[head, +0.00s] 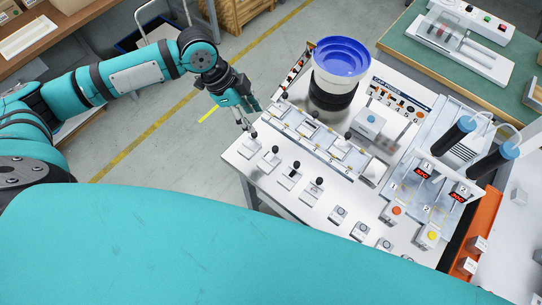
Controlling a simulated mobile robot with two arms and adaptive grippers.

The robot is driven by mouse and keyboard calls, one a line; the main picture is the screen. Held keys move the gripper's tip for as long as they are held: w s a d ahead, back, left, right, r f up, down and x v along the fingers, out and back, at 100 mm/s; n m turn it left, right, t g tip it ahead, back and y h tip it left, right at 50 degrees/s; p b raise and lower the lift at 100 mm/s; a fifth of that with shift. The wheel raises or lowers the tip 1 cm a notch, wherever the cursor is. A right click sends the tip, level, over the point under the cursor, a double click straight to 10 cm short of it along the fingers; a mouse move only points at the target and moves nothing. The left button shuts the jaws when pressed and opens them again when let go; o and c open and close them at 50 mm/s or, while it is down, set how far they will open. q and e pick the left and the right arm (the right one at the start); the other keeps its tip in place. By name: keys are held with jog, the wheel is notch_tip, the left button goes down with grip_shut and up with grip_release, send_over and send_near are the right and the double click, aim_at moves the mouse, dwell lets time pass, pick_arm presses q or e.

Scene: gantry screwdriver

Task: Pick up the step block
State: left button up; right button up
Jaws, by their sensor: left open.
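My left gripper (248,116) is open and empty, its fingers pointing down near the left corner of the white workbench (258,183). A row of small grey-white blocks runs along the bench's front side. Others follow to the right, such as a block with a black knob (315,194) and a low block with a round mark (338,215). I cannot tell from their small size which is the step block. My right gripper is not in view.
A blue-topped round bowl feeder (342,58) stands at the back of the bench. A long fixture strip (316,136) lies behind the blocks. Two black screwdrivers (453,133) stand over a station with red displays at the right. Grey floor lies left of the bench.

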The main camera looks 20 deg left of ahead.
pick_arm(q)
jog(key=p, duration=0.2)
send_over(275, 148)
jog(key=a, duration=0.2)
jog(key=f, duration=1)
jog(key=shift+s, duration=0.35)
jog(key=shift+d+f, duration=0.15)
jog(key=shift+f, duration=0.4)
jog(key=p+x, duration=0.1)
jog(key=x, duration=0.3)
jog(key=shift+w+f, duration=0.1)
jog(key=shift+w+d+f, duration=0.1)
jog(key=shift+f, duration=0.4)
grip_shut()
